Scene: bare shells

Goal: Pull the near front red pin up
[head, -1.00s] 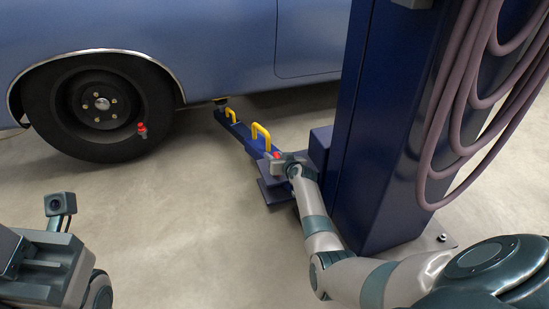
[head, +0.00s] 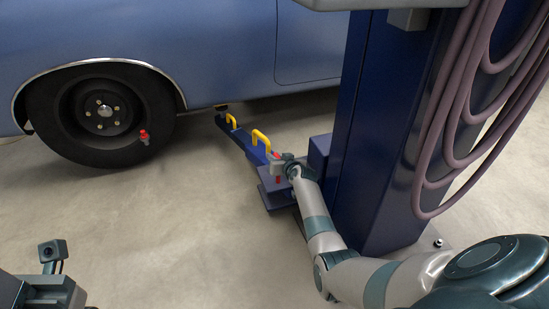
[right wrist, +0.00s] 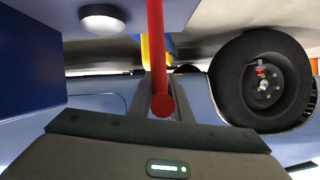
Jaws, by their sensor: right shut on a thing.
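The near front red pin (head: 278,180) is upright at the blue lift arm (head: 240,137), by the lift column. My right gripper (head: 281,165) is shut on its upper part. Red shows above and below the fingers, so a length of shaft stands exposed under the grip. In the right wrist view, which looks upside down, the red pin (right wrist: 156,45) runs to a round end between the dark fingers. Whether its lower end is still in its hole is hidden. Part of my left gripper's housing (head: 45,290) shows at the bottom left; its fingers are not visible.
The blue lift column (head: 375,130) stands just right of my right gripper, with hanging hoses (head: 440,120). A yellow handle (head: 260,141) rises from the lift arm. A blue car (head: 220,50) is behind. The floor at left centre is clear.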

